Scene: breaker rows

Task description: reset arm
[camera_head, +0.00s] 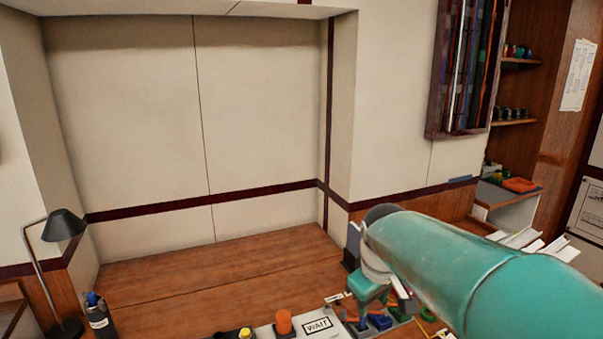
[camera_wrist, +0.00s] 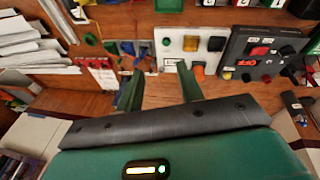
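My teal arm (camera_head: 450,262) reaches in from the lower right in the head view. Its gripper end is low over the wooden desk (camera_head: 200,270), partly hidden behind the arm. In the wrist view my gripper (camera_wrist: 160,76) shows two green fingers spread apart with nothing held between them. Beyond the fingers are a white panel (camera_wrist: 172,46) with coloured buttons, a dark panel (camera_wrist: 250,45) with red and black controls, and a small panel with red switches (camera_wrist: 98,74). I cannot tell whether the fingers touch anything.
In the head view a black lamp (camera_head: 63,226) and a dark bottle (camera_head: 98,312) stand at the left. An orange knob (camera_head: 283,320) and a WAIT sign (camera_head: 318,327) are at the front. The desk's back is clear. Papers (camera_wrist: 25,45) lie at the wrist view's left.

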